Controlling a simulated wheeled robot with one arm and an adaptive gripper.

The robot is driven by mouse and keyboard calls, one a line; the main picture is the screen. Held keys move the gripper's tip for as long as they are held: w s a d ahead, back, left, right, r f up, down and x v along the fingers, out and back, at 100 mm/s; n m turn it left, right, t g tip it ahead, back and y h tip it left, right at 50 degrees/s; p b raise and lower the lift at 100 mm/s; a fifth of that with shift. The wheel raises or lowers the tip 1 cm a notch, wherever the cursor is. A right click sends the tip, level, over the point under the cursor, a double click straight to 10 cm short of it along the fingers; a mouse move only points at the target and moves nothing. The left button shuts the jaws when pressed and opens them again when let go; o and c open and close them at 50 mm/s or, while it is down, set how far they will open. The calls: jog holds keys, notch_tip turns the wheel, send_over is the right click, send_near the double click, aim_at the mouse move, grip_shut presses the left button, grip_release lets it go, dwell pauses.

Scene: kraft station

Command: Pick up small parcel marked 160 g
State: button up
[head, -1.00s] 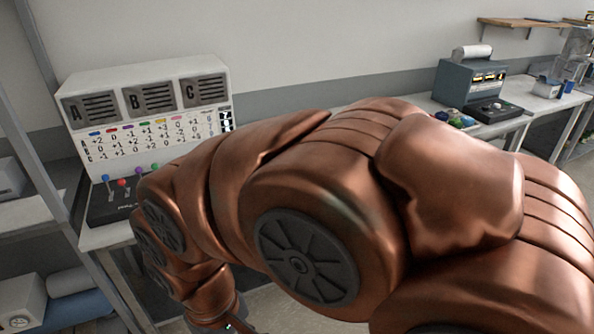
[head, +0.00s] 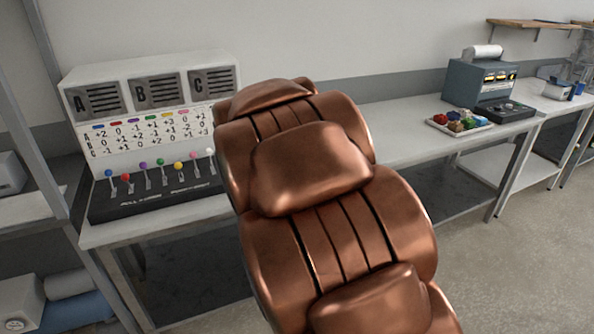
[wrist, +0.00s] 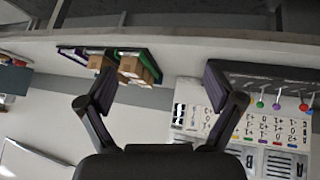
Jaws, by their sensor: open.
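Several small brown parcels (wrist: 135,70) sit on the bench in the wrist view, beside or on dark and green-edged trays (wrist: 150,56). Their markings are too small to read, so I cannot tell which one is marked 160 g. My gripper (wrist: 160,73) is open and empty, its two fingers spread apart. In the picture, the parcels lie beyond and between the fingertips, nearer the left finger. In the head view my arm hides the parcels, and my gripper is out of sight.
A white panel marked A, B, C (head: 150,100) with a black lever box (head: 155,192) stands on the bench's left. At right are a tray of coloured items (head: 460,128) and a blue-grey machine (head: 480,80). Bare bench (head: 410,140) lies between.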

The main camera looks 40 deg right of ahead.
jog(key=shift+w+d+f+n+t+h+b, duration=0.2)
jog(key=shift+w+d+f+t+b, duration=1.35)
jog(key=shift+w+d, duration=2.05)
jog(key=shift+w+d+f+n+t+h+b, duration=0.2)
jog(key=shift+w+d+f+t+b, duration=1.35)
jog(key=shift+d, duration=3.5)
jog(key=shift+w+d+f+n+t+h+b, duration=0.15)
jog(key=shift+w+d+f+t+b, duration=0.65)
jog(key=shift+w+d+f+t, duration=2.3)
jog(key=shift+g, duration=0.5)
jog(key=shift+w+d+r+p, duration=0.55)
jog(key=shift+w+d+r, duration=1.25)
jog(key=shift+w+d, duration=0.15)
jog(key=shift+x, duration=1.05)
jog(key=shift+s, duration=0.1)
jog(key=shift+c, duration=0.4)
jog(key=c, duration=1.3)
